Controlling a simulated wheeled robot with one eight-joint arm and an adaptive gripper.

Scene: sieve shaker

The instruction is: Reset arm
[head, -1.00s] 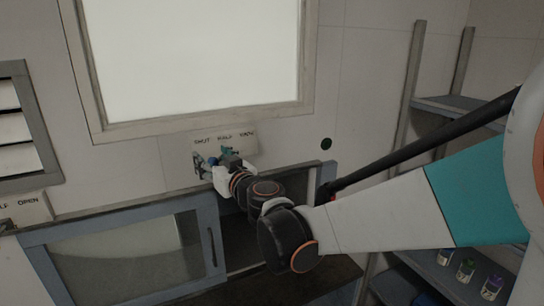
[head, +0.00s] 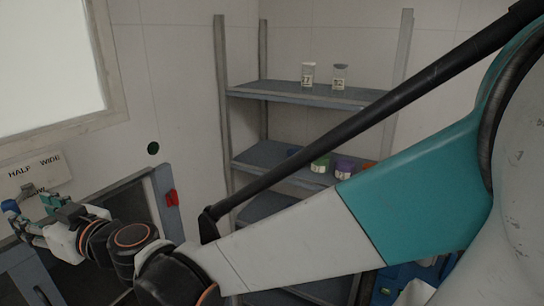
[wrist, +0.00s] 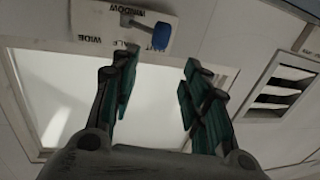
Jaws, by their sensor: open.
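My gripper (head: 35,218) is at the left edge of the head view, in front of the wall plate (head: 48,172) marked HALF and WIDE. In the wrist view its two teal fingers (wrist: 158,95) are spread apart with nothing between them. A blue-ended lever (wrist: 161,36) on the wall plate shows beyond the fingers, a little above the gap. The blue end (head: 9,206) also shows in the head view close to the fingertips. I cannot tell whether they touch.
A grey shelf rack (head: 300,95) stands in the corner, with two jars on its upper shelf and coloured-label containers lower down. A framed bright window (head: 45,65) is at left.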

